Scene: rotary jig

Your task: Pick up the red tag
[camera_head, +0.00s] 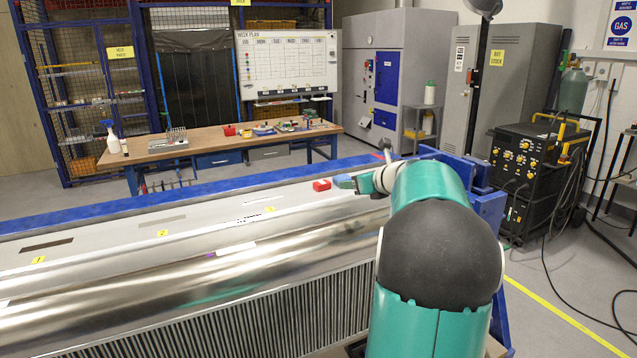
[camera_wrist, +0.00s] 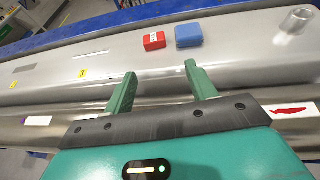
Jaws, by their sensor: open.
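The red tag (camera_wrist: 154,40) is a small red block with a white label, lying on the grey metal top of the jig (camera_wrist: 115,62). In the head view the red tag (camera_head: 321,185) lies left of my arm. A blue block (camera_wrist: 189,35) sits just right of it, a small gap apart; it also shows in the head view (camera_head: 343,181). My gripper (camera_wrist: 159,80) is open and empty in the wrist view. Its two green fingers point toward the red tag and the blue block, short of both. In the head view the fingers are mostly hidden by my arm.
A metal cylinder (camera_wrist: 298,20) stands on the jig to the right of the blocks. Yellow number labels (camera_head: 162,233) and dark slots mark the jig top to the left. A blue rail (camera_head: 180,200) runs behind. A workbench (camera_head: 220,145) stands farther back.

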